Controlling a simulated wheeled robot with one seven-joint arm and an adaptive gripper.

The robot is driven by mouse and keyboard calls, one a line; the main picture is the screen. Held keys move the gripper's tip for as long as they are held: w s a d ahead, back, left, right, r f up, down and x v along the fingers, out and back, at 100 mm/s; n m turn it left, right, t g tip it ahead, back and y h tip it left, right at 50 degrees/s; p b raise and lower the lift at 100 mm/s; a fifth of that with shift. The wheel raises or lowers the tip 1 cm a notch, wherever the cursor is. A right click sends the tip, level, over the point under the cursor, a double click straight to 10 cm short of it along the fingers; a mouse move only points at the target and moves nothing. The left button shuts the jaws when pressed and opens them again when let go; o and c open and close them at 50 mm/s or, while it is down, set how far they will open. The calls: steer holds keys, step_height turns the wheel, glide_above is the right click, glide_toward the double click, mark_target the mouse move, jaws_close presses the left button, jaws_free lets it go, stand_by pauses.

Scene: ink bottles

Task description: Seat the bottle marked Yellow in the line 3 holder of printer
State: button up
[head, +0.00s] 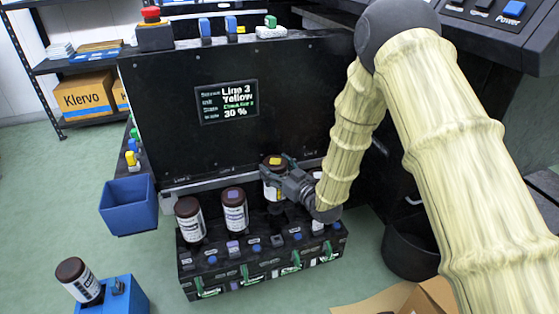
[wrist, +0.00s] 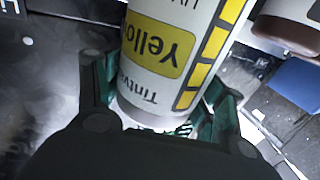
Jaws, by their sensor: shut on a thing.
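The bottle marked Yellow (head: 272,180) is white with a dark cap and a yellow mark on top. It is upright at the third place from the left in the printer's row of holders. My gripper (head: 285,186) reaches it from the right and is shut on it. In the wrist view the Yellow label (wrist: 165,45) faces the camera, with the bottle between the fingers. The line 3 holder (head: 278,241) is below the bottle. My gripper hides part of the bottle's lower body, and I cannot tell whether its base touches the holder. The printer screen (head: 226,102) reads Line 3, Yellow, 30 %.
Two dark-capped bottles (head: 188,220) (head: 234,211) stand to the left in the row; another (head: 318,222) is partly hidden at the right. A blue bin (head: 128,206) hangs at the left. A blue stand (head: 122,296) holds a tilted bottle (head: 78,281). A black bin (head: 408,248) stands right.

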steer(key=shift+a, duration=0.15)
steer(key=shift+w+d+f+b, duration=0.1)
steer(key=shift+d+f+b, duration=0.25)
steer(key=shift+f+b, duration=1.5)
steer(key=shift+f, duration=0.5)
steer(key=shift+d+p, duration=0.1)
steer(key=shift+p, duration=0.45)
steer(key=shift+f+b, duration=0.7)
steer(key=shift+f, duration=1.65)
steer(key=o, duration=1.9)
steer(key=shift+s, duration=0.2)
